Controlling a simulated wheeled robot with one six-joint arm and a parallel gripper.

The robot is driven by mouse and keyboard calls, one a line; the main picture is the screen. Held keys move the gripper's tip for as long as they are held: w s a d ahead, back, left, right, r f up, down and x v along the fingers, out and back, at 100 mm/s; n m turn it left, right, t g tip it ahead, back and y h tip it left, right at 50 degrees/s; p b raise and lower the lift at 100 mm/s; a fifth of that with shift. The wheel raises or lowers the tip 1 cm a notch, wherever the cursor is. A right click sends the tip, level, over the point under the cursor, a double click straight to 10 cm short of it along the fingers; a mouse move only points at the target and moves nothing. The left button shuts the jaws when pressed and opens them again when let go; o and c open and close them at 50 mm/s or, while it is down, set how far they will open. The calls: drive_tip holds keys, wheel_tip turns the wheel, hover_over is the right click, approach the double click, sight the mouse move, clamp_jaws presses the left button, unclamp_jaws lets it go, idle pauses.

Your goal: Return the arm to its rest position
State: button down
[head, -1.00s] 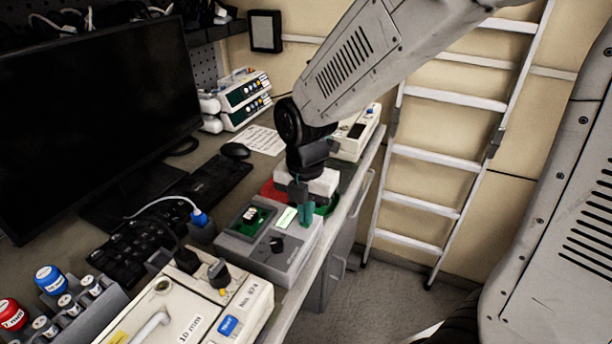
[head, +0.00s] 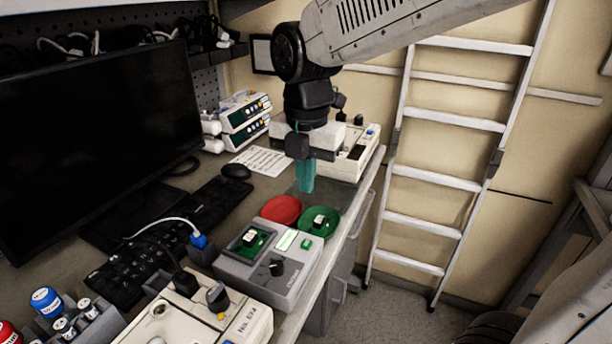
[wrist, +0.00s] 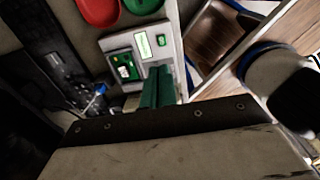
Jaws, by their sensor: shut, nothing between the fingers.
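My gripper (head: 306,178) has teal fingers and hangs above the bench, over the area just behind the red dish (head: 281,210) and the green dish (head: 319,221). Its fingers are together and empty. In the wrist view the closed teal fingers (wrist: 158,88) point toward the grey tester box (wrist: 140,55). The tester box also shows in the head view (head: 268,262), with a small green board in its recess and a dark knob. A small board part lies in the green dish.
A white pump (head: 358,150) stands behind my gripper, close to it in the picture. A ladder (head: 445,170) leans at the right beyond the bench edge.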

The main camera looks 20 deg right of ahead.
idle(0.5)
drive_tip(key=s+d+m, duration=0.5)
drive_tip(key=s+m, duration=0.3)
drive_tip(key=m, duration=0.5)
drive_tip(key=s+d+m+t, duration=0.1)
drive_tip(key=s+d+m, duration=0.4)
drive_tip(key=s+m, duration=0.4)
drive_tip(key=m, duration=0.5)
drive_tip(key=shift+f, duration=0.15)
drive_tip(key=shift+s+d, duration=0.1)
idle(0.7)
